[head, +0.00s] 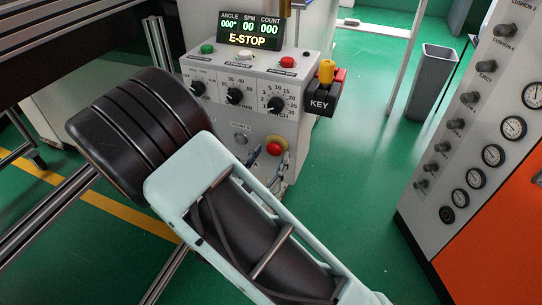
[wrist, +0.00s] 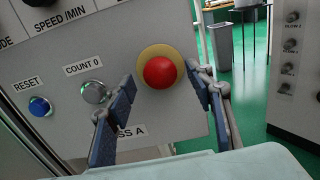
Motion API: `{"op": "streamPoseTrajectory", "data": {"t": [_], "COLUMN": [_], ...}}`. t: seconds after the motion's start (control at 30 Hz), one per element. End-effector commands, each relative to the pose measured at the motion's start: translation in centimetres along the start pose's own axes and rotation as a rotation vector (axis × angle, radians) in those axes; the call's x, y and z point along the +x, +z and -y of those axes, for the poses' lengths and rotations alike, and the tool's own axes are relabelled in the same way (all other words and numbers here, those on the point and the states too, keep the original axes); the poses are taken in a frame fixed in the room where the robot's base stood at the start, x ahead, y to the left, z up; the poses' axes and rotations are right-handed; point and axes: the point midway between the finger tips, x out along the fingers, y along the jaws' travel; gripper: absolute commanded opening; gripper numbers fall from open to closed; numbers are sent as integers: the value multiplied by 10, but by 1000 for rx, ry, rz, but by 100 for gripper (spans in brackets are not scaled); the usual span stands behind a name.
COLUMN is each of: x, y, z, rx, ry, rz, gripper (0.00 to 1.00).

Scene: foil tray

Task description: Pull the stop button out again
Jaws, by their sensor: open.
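The stop button is a red mushroom knob (head: 274,148) on a yellow round plate, low on the front of the grey control box (head: 225,118). In the wrist view the red knob (wrist: 160,72) lies straight ahead, between and beyond the fingertips. My gripper (wrist: 162,82) is open, with one blue-padded finger to the left of the knob and one to the right, and nothing between them. In the head view my gripper (head: 265,155) is just in front of the box, partly hidden by my arm. I cannot tell whether the fingers touch the button. The display (head: 248,30) reads E-STOP.
A blue RESET button (wrist: 39,106) and a silver COUNT 0 button (wrist: 94,91) sit left of the stop button. A black KEY tag (head: 320,103) hangs at the box's right side. A grey bin (head: 432,82) and a gauge cabinet (head: 470,120) stand to the right. Green floor between is clear.

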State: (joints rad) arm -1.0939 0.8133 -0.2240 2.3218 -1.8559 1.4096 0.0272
Motion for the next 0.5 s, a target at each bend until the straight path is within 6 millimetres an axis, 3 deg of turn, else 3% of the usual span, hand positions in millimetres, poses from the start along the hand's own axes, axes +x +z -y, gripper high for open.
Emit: {"op": "streamPoseTrajectory", "data": {"t": [0.4, 0.5], "x": [10, 10], "y": [1, 0], "z": [0, 0], "rx": [0, 0], "ry": [0, 0], "rz": [1, 1], "gripper": [49, 38]}}
